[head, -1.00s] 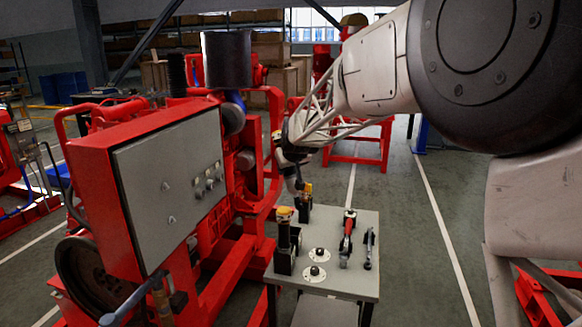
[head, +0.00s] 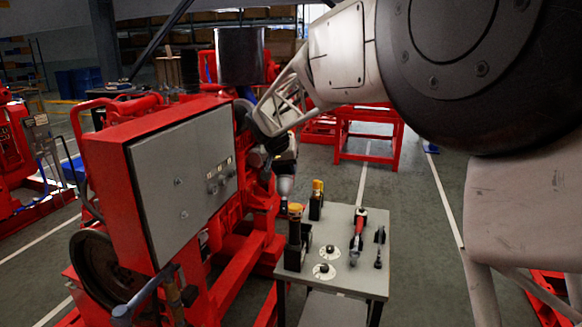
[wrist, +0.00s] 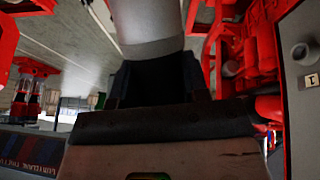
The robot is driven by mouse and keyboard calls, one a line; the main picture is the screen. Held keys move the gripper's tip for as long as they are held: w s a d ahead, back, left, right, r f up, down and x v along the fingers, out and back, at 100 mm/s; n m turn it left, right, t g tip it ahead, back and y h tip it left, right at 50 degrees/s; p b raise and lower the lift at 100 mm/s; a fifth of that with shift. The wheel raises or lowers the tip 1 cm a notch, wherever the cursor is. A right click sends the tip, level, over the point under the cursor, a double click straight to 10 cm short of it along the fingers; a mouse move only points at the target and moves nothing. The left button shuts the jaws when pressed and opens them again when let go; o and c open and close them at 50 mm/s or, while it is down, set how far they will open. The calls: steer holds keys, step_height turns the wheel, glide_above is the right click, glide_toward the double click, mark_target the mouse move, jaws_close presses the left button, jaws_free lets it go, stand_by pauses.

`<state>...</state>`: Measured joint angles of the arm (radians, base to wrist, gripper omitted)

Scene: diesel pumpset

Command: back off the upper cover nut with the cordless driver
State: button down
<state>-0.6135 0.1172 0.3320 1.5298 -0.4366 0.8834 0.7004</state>
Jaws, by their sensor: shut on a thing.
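My gripper (head: 287,158) is shut on a tool with a pale grey barrel and dark tip, which looks like the cordless driver (head: 285,186). The tip points down, above and left of the cart's back edge. In the wrist view the pale barrel (wrist: 146,20) rises beyond my dark jaws (wrist: 155,85); its tip is out of sight. The grey cover panel (head: 205,160) on the red box is left of the tool and apart from it. Two small fittings sit one above the other on it; the upper one (head: 178,181) may be the upper cover nut.
The grey cart (head: 345,280) carries two yellow-topped black items (head: 294,235), a red-handled tool (head: 358,232), a dark tool (head: 380,245) and two white discs. Red engine frame and pipes (head: 215,235) crowd the left. The floor right of the cart is open.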

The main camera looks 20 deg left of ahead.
steer(key=s+a+r+m+g+y, duration=0.1)
steer(key=s+m+g+y, duration=0.1)
steer(key=s+m, duration=0.8)
steer(key=s+a+r+m+g+y, duration=0.1)
steer(key=s+m+g+y, duration=0.2)
steer(key=s+m, duration=0.7)
steer(key=shift+s+a+g+y, duration=0.3)
steer(key=shift+s+g, duration=0.2)
steer(key=shift+g, duration=0.7)
steer(key=shift+d, duration=0.1)
